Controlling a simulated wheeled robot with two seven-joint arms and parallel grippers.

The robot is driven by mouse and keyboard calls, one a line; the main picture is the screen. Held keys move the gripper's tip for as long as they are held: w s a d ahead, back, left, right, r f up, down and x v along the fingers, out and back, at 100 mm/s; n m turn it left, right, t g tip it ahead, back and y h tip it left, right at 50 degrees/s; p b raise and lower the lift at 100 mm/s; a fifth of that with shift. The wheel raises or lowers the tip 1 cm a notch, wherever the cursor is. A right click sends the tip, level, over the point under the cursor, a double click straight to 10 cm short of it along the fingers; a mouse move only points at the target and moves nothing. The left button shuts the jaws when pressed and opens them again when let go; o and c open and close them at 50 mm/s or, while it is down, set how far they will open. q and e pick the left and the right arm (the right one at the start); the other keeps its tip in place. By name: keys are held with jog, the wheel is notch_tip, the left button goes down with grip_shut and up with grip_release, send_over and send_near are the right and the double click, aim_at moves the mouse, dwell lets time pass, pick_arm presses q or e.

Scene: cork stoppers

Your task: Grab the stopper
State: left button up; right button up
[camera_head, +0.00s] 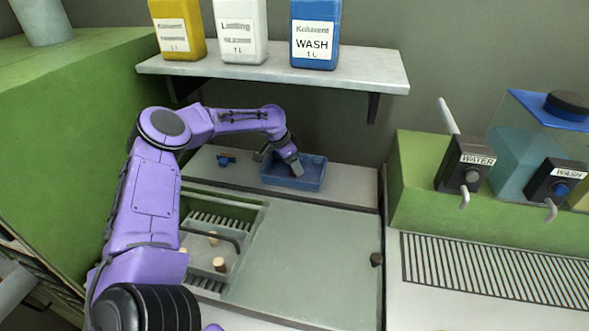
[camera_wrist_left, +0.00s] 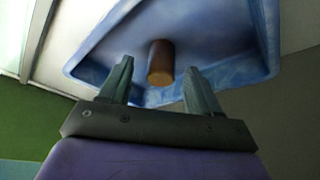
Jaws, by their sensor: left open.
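A brown cork stopper (camera_wrist_left: 161,63) lies in the blue tray (camera_wrist_left: 255,68), seen in the left wrist view. It shows between and just beyond the tips of my left gripper (camera_wrist_left: 155,80), which is open with nothing between its fingers. In the head view my left gripper (camera_head: 294,166) reaches down into the blue tray (camera_head: 315,179) on the back ledge, and the stopper in that tray is hidden. Two other pale stoppers, a nearer one (camera_head: 219,265) and a farther one (camera_head: 213,239), stand in the recessed basin at the lower left. My right gripper is not in view.
A small blue object (camera_head: 226,160) lies on the ledge left of the tray. A shelf (camera_head: 270,69) with three bottles hangs above the ledge. The grey-green counter panel (camera_head: 310,260) is clear. WATER (camera_head: 464,172) and WASH (camera_head: 556,184) taps stand at the right.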

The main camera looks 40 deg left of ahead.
pick_arm(q)
jog(key=shift+x, duration=1)
jog(key=shift+s+a, duration=0.1)
jog(key=c, duration=1.1)
